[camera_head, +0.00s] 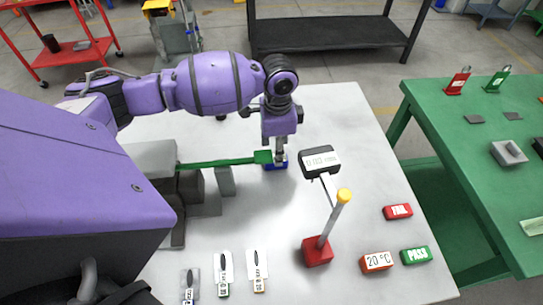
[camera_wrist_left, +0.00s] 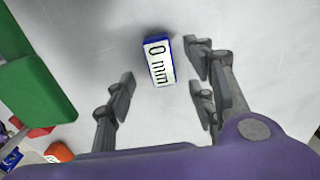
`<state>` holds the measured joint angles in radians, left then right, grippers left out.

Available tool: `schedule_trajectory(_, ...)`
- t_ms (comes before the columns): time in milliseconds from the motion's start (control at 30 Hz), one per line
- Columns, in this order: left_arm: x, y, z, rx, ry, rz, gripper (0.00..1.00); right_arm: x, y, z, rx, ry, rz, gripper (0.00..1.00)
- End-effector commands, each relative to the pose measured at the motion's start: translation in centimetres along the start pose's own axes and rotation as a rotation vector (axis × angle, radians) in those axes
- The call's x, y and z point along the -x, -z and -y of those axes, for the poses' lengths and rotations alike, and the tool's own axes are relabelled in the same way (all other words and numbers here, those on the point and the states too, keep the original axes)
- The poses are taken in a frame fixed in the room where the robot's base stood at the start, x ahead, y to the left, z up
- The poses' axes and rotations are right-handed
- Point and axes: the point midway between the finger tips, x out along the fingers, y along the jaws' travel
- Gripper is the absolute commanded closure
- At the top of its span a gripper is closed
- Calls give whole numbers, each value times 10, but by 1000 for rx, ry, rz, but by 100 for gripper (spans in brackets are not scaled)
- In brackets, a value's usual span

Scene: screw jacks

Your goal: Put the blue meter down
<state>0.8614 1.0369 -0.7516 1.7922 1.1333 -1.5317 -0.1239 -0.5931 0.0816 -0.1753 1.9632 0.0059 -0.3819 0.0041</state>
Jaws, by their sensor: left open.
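The blue meter (camera_wrist_left: 158,61) has a white face reading "0 mm" in the left wrist view. It appears to lie on the white table, just beyond and between the fingers, touching neither. In the head view only a bit of the blue meter (camera_head: 276,166) shows under my gripper, beside the end of a green bar (camera_head: 225,162). My left gripper (camera_head: 280,150) points down above it. In the left wrist view the gripper (camera_wrist_left: 163,78) has its fingers apart and holds nothing. My right gripper is out of view.
The red FAIL block (camera_head: 398,212), green PASS block (camera_head: 415,255), a "20 °C" block (camera_head: 376,262) and several small tags lie on the white table (camera_head: 350,110). A green table (camera_head: 470,125) stands at right.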

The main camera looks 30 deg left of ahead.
Motion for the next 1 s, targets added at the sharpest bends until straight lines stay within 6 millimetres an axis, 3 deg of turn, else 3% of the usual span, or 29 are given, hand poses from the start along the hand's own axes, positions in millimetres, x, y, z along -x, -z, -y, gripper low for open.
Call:
schedule_trajectory(400,-51,-1,1,0,0,0,50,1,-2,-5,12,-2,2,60)
schedule_trajectory(633,-52,-1,1,-1,2,-2,51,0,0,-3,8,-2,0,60)
schedule_trajectory(1000,-51,-1,1,0,2,-1,100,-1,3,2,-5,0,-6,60)
